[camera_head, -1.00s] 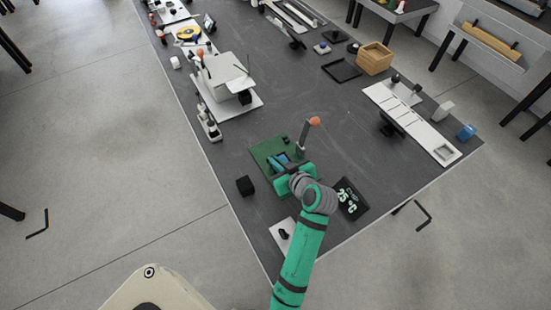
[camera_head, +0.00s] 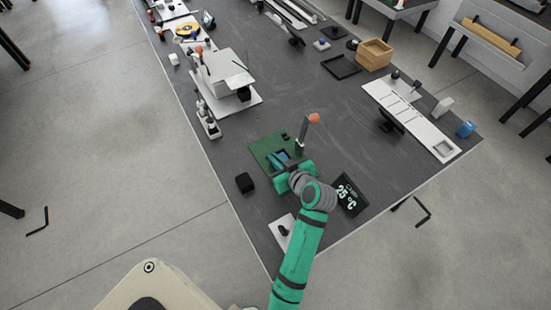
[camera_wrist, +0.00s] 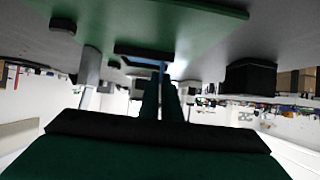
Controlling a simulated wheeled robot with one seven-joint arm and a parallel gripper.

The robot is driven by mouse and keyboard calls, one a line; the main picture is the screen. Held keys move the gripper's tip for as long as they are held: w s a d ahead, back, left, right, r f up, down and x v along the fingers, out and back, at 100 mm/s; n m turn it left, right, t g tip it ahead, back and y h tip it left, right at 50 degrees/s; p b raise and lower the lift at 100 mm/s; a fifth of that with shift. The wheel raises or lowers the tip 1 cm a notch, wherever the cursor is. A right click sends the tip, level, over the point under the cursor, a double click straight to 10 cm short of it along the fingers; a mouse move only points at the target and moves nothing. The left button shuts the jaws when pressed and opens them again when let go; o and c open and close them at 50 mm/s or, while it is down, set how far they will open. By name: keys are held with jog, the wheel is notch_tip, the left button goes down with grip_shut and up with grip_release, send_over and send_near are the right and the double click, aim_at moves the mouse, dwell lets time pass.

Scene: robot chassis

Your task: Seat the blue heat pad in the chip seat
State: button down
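My gripper (camera_head: 288,166) is low over the right side of a green board (camera_head: 258,150). The blue heat pad (camera_head: 283,156) shows as a small blue patch at the fingertips, over the board. In the wrist view my fingers (camera_wrist: 161,82) are close together, with a blue strip of the pad (camera_wrist: 150,62) at their tips. A dark frame that looks like the chip seat (camera_wrist: 140,52) is right beside the pad there. My fingers appear shut on the pad. Whether the pad lies fully within the seat is hidden.
A grey post with an orange top (camera_head: 301,140) stands close behind my gripper. The table middle beyond the board is clear.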

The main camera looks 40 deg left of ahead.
jog(key=c, duration=1.9)
grip_release()
jog(key=v, duration=1)
jog(key=shift+s+d+r, duration=0.1)
jog(key=shift+d+r, duration=0.05)
jog(key=shift+d, duration=0.15)
jog(key=shift+d, duration=0.1)
